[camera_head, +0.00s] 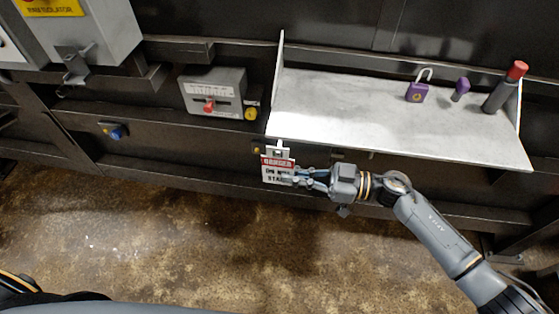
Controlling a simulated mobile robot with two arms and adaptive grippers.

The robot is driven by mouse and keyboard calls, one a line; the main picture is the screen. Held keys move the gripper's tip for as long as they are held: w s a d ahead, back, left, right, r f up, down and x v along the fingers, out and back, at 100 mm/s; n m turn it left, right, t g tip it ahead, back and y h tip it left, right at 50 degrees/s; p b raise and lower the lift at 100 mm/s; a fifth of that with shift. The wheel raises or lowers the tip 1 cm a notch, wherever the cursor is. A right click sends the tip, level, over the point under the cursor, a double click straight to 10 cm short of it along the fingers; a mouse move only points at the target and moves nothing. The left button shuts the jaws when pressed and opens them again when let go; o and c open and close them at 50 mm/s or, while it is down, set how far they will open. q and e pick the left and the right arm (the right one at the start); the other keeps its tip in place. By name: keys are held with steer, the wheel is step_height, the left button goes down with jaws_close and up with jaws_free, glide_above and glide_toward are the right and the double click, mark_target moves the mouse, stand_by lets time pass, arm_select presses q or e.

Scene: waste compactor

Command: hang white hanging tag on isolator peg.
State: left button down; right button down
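The white hanging tag (278,171), with a red DANGER band and black lettering, is upright at the left front corner of the shelf. A small light clip or holder shows at its top; I cannot tell if it hangs from that. My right gripper (297,180) is at the tag's right side, its fingertips at the tag's edge. Whether they are closed on it is too small to tell. The isolator box (92,30) with a yellow label is at the upper left, with a grey bracket (75,64) below its front. I cannot make out its peg clearly. My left gripper is out of view.
A metal shelf (350,110) holds a purple padlock (417,91), a small purple item (461,89) and a red-capped dark cylinder (505,88). A grey switch box (213,93) with a red lever and a blue knob (116,132) are left of the shelf. The floor in front is clear.

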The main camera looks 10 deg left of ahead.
steer(key=shift+s+p, duration=1.85)
steer(key=shift+s, duration=0.75)
